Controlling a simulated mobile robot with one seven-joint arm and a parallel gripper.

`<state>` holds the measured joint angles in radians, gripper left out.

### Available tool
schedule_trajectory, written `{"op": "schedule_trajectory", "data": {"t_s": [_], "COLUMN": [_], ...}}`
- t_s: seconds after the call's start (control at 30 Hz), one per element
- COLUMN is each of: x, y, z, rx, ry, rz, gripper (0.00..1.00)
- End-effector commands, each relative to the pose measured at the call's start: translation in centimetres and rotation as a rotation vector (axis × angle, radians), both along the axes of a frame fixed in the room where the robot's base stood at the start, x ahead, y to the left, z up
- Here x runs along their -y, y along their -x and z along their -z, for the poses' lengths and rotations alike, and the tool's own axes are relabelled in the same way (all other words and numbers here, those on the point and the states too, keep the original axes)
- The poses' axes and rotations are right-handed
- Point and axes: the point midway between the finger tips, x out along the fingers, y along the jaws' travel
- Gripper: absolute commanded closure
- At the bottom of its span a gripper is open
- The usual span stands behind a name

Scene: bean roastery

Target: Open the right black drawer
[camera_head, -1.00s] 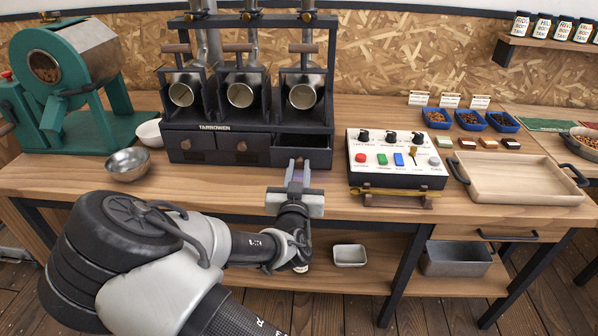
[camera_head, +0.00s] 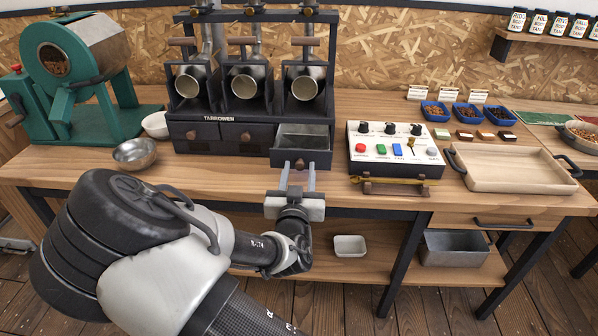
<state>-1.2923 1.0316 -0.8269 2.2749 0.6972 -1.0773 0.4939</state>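The right black drawer (camera_head: 300,157) in the dark cabinet stands pulled out, and its grey inside shows from above. Its front carries a small brown knob (camera_head: 299,164). My gripper (camera_head: 298,170) is right in front of this drawer, over the table's front edge. Its two fingers are spread, one to each side of the knob, with visible gaps between. I cannot tell how far the fingertips reach past the knob. The left and middle drawers (camera_head: 192,136) of the cabinet are shut.
Three metal chutes (camera_head: 304,84) stand above the drawers. A control box (camera_head: 396,150) with buttons is close on the right, with a wooden tray (camera_head: 512,171) beyond it. A metal bowl (camera_head: 134,153) and a green roaster (camera_head: 70,75) are on the left.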

Motion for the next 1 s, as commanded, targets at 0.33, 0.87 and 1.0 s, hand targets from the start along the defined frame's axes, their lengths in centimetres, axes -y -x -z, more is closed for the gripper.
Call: {"op": "schedule_trajectory", "data": {"t_s": [0.33, 0.87, 1.0], "x": [-0.1, -0.5, -0.7], "y": [2.2, 14.6, 16.3], "z": [-0.1, -0.7, -0.5], "rx": [-0.002, -0.003, -0.001], "ry": [-0.001, 0.006, 0.004], "rz": [-0.001, -0.003, -0.003], "gripper": [0.61, 0.61, 0.61]}}
